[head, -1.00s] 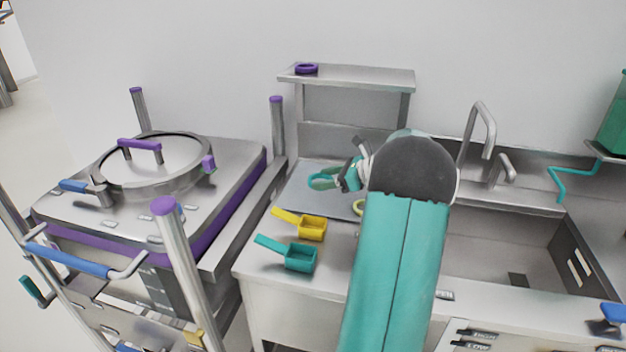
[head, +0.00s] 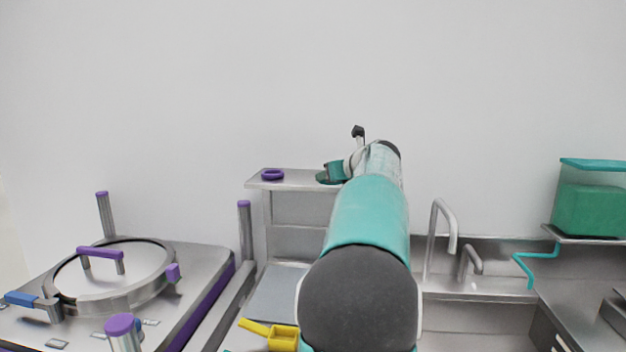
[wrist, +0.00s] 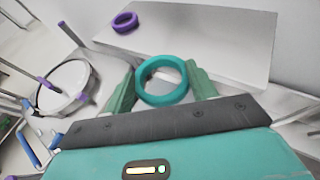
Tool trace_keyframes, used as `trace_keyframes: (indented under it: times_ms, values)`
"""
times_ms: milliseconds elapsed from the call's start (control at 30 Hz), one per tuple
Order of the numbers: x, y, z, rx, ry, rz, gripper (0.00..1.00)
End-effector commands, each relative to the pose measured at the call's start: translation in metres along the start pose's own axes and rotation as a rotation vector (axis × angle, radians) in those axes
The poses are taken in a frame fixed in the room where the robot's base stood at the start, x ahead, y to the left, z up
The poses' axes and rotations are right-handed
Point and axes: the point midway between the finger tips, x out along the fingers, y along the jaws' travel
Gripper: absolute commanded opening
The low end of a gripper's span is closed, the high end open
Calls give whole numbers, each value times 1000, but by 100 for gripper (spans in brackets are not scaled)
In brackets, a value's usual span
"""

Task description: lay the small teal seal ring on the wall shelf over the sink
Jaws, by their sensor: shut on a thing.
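The small teal seal ring (wrist: 164,99) is held between the two green fingers of my gripper (wrist: 162,75) in the wrist view, its hole facing the camera. In the head view my gripper (head: 333,172) is at the right part of the steel wall shelf (head: 300,182); my arm hides part of the shelf there, and the ring is hard to make out. In the wrist view the ring overlaps the near edge of the shelf (wrist: 215,40). I cannot tell whether it touches the shelf. The sink (head: 465,310) lies lower right, partly behind my arm.
A purple ring (head: 272,175) lies on the shelf's left end, also in the wrist view (wrist: 124,22). The shelf's middle and right are bare in the wrist view. A faucet (head: 437,240) stands right of my arm. A yellow scoop (head: 283,338) is below; a lidded kettle (head: 110,285) stands left.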

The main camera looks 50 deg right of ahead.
Motion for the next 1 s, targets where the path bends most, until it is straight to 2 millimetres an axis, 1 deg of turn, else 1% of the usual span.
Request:
trace_keyframes:
  times_ms: [33,100,200,333,433,533,700,933,1000]
  values:
    - [-10,-1,19,6,-5,-37,35]
    - [-22,-4,39,27,-4,-86,35]
    - [-37,-8,62,53,-2,-141,35]
    - [-50,-11,79,73,2,-182,35]
    - [-50,-15,84,82,4,-195,35]
    - [-37,-22,82,85,6,-197,35]
    - [-4,-38,78,84,6,-196,35]
    - [36,-57,75,83,6,-195,35]
    - [50,-61,66,85,7,-193,35]
